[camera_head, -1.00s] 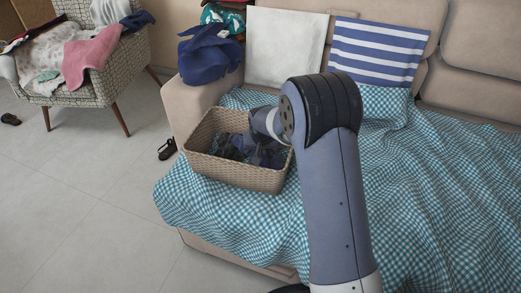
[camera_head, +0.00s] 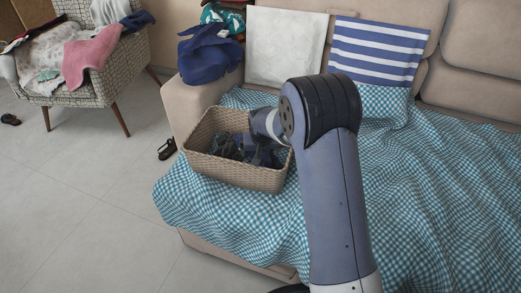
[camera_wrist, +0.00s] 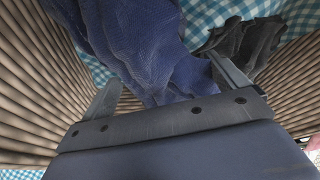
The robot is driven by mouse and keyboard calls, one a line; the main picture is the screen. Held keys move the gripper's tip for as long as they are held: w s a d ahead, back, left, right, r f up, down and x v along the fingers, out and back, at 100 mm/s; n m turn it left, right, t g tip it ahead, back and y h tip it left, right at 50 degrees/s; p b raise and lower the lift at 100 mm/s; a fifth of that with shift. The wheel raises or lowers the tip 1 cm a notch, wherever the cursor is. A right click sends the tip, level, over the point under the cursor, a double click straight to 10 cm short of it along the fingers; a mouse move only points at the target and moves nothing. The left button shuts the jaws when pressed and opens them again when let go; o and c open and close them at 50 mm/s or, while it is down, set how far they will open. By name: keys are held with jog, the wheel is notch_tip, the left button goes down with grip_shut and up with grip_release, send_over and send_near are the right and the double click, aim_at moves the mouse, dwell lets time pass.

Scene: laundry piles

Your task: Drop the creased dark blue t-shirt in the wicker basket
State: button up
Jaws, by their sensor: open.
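The wicker basket (camera_head: 232,176) stands on the checked blanket at the sofa's left end; its ribbed walls (camera_wrist: 40,95) flank my gripper in the wrist view. My gripper (camera_wrist: 165,72) is down inside the basket, its two fingers spread apart. Creased dark blue cloth (camera_wrist: 145,45), which looks like the t-shirt, lies inside the basket, right in front of and partly between the fingers. I cannot tell whether it touches them. A dark grey cloth (camera_wrist: 250,42) lies beside the right finger. In the head view my arm hides the basket's right corner.
A dark blue bundle (camera_head: 208,60) sits on the sofa's left arm. White (camera_head: 285,45) and striped (camera_head: 378,50) cushions lean at the back. A patterned chair (camera_head: 95,90) with a pink cloth (camera_head: 92,52) stands at the left. The blanket (camera_head: 430,200) is clear on the right.

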jog(key=shift+s+r+p, duration=0.1)
jog(key=shift+p, duration=0.2)
jog(key=p+v, duration=0.3)
jog(key=v, duration=0.9)
jog(key=shift+r, duration=0.35)
jog(key=b+x, duration=0.3)
jog(key=x, duration=0.9)
jog(key=shift+f, duration=0.3)
jog(key=shift+f+b, duration=0.3)
jog(key=shift+b, duration=0.05)
jog(key=shift+r, duration=0.1)
